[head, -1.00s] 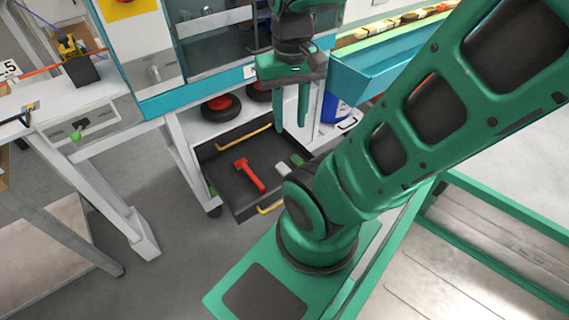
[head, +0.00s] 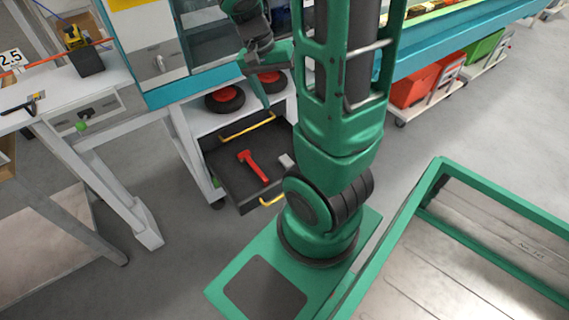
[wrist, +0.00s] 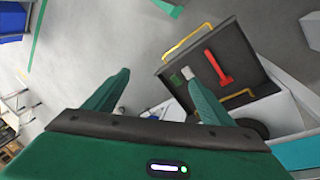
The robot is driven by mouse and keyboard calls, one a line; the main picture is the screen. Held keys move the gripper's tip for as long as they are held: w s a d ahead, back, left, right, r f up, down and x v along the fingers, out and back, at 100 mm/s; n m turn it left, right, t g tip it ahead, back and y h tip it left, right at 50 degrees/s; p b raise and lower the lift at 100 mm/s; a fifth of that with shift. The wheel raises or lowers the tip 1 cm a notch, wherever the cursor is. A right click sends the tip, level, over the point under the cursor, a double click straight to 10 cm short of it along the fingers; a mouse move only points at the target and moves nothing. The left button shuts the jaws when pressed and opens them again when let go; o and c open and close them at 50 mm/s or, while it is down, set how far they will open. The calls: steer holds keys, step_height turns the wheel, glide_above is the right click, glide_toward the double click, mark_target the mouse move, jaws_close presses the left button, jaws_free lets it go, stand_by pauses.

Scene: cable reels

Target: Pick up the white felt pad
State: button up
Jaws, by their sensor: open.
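The white felt pad (head: 286,160) appears as a small pale block in the dark open drawer (head: 222,168), right of a red hammer-like tool (head: 252,166). My arm partly crowds it in the head view. In the wrist view the white pad (wrist: 188,73) shows just beyond the tip of the right finger, beside a small green block (wrist: 176,79). My gripper (head: 264,98) is open and empty, above and behind the drawer; one finger is hidden by my arm. Both fingers of my gripper (wrist: 158,80) show spread in the wrist view.
A white workbench (head: 62,95) stands left, and red bins (head: 415,86) on a trolley stand right.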

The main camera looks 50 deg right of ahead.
mark_target(285, 161)
steer(key=w+d+f+m+g+h, duration=0.1)
steer(key=w+d+f+m+h, duration=0.2)
steer(key=f, duration=0.5)
steer(key=w+d+f+m+h, duration=0.1)
steer(key=w+f+m+h, duration=0.1)
steer(key=w+f, duration=0.5)
steer(key=w+d+f+m+g+h, duration=0.1)
steer(key=w+f+m+h, duration=0.15)
steer(key=f, duration=0.75)
steer(key=f+h, duration=0.1)
steer(key=f, duration=0.5)
steer(key=d+f+t+h, duration=0.1)
steer(key=f, duration=0.6)
steer(key=s+f+m+h, duration=0.1)
steer(key=f, duration=0.6)
steer(key=shift+d+f, duration=0.2)
steer(key=shift+d, duration=0.05)
steer(key=shift+x, duration=3.3)
steer(key=shift+w, duration=0.15)
steer(key=shift+c, duration=0.4)
steer(key=c, duration=1.1)
